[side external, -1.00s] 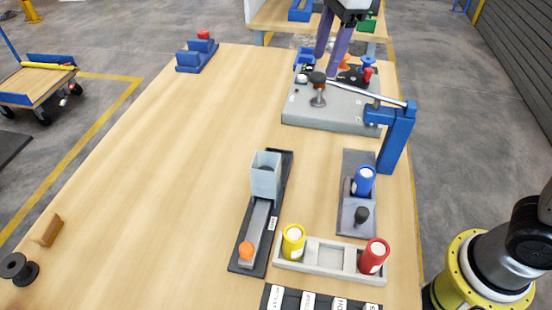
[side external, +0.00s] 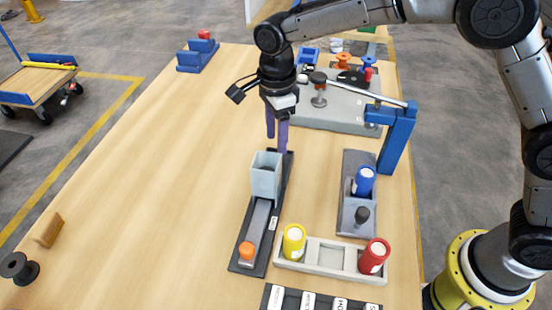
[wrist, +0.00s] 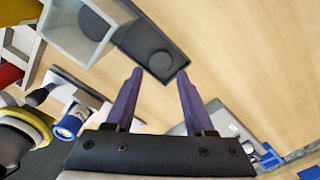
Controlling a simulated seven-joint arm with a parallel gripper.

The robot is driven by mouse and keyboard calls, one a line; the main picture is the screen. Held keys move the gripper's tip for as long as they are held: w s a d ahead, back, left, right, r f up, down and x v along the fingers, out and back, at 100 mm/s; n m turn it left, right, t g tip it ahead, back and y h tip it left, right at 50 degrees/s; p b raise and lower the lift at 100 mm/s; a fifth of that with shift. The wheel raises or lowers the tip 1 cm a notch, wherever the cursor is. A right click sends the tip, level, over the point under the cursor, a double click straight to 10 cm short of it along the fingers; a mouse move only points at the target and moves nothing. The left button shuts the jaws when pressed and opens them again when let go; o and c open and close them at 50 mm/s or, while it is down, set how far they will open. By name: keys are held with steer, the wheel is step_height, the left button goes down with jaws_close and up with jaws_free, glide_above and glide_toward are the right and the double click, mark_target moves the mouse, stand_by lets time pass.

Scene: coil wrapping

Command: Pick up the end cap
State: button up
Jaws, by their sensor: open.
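An orange cap-like piece (side external: 246,252) sits at the low front end of a grey chute on a black base (side external: 236,268). It is the likeliest end cap, though I cannot be sure. A pale blue-grey open-topped box (side external: 266,177) stands over the chute's back; the wrist view shows it at upper left (wrist: 88,22). My gripper (side external: 277,148) is open and empty, pointing down just behind the box, over the base's back end. In the wrist view a dark round disc (wrist: 160,62) on the base lies just ahead of my open fingers (wrist: 160,76). The orange piece is hidden there.
A grey tray (side external: 325,253) holds a yellow cylinder (side external: 293,242) and a red cylinder (side external: 374,256). A blue cylinder (side external: 363,181) stands in a grey holder (side external: 350,215). The table's left half is mostly clear.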

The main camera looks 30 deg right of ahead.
steer(key=shift+w+f, duration=0.1)
steer(key=shift+f, duration=2.65)
jaws_close()
